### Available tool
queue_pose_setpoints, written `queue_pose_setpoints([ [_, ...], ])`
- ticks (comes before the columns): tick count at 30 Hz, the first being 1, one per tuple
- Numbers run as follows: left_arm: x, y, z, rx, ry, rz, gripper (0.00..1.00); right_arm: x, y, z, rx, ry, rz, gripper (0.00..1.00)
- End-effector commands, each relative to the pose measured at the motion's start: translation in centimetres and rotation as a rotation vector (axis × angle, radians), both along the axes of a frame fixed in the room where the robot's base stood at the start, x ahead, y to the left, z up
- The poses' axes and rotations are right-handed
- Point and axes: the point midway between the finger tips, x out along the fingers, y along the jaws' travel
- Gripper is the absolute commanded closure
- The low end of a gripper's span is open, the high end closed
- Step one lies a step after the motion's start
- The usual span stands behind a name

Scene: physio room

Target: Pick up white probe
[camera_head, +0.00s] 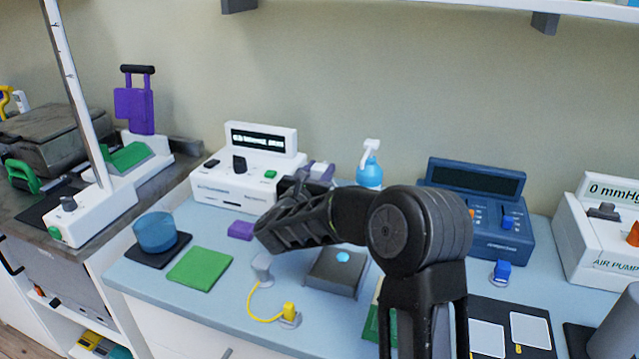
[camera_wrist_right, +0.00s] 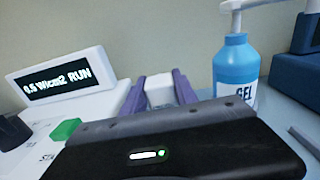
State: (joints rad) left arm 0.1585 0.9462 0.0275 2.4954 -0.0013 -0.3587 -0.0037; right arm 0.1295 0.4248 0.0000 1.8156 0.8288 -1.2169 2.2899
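The white probe (camera_wrist_right: 160,91) sits between two purple uprights of a holder (camera_wrist_right: 184,88) in the right wrist view. In the head view, a whitish piece that looks like the probe (camera_head: 318,169) shows at the right end of the white ultrasound unit (camera_head: 225,195). My right gripper (camera_head: 303,184) is close in front of it. Its black body fills the lower part of the right wrist view and hides the probe's lower part. Its fingertips are hidden, so I cannot tell whether it is open or touches the probe. My left gripper is not in view.
A blue gel bottle (camera_head: 369,168) stands just right of the holder. A dark blue unit (camera_head: 475,205) and a white air pump (camera_head: 600,245) stand further right. A grey block (camera_head: 335,275), yellow cable (camera_head: 252,308), green pad (camera_head: 200,266) and blue cup (camera_head: 155,232) lie nearer the front.

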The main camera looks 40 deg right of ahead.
Motion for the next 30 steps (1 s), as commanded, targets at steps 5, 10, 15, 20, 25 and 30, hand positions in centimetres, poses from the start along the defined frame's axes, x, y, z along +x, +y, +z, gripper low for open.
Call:
queue_pose_setpoints([
  [5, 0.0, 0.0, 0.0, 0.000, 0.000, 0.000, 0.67, 0.0, 0.0, 0.0, 0.000, 0.000, 0.000, 0.83],
  [10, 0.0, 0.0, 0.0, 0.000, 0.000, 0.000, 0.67, 0.0, 0.0, 0.0, 0.000, 0.000, 0.000, 0.96],
  [15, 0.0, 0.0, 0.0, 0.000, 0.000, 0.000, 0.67, 0.0, 0.0, 0.1, 0.000, -0.001, 0.000, 1.00],
  [20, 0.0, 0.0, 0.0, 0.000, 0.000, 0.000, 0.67, 0.0, 0.0, 0.1, 0.000, -0.001, 0.000, 1.00],
  [25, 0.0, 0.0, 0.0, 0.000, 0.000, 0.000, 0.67, 0.0, 0.0, 1.1, -0.001, -0.004, -0.001, 1.00],
  [30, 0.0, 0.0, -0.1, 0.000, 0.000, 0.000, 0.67, 0.0, 0.0, 3.9, 0.000, -0.007, 0.000, 1.00],
])
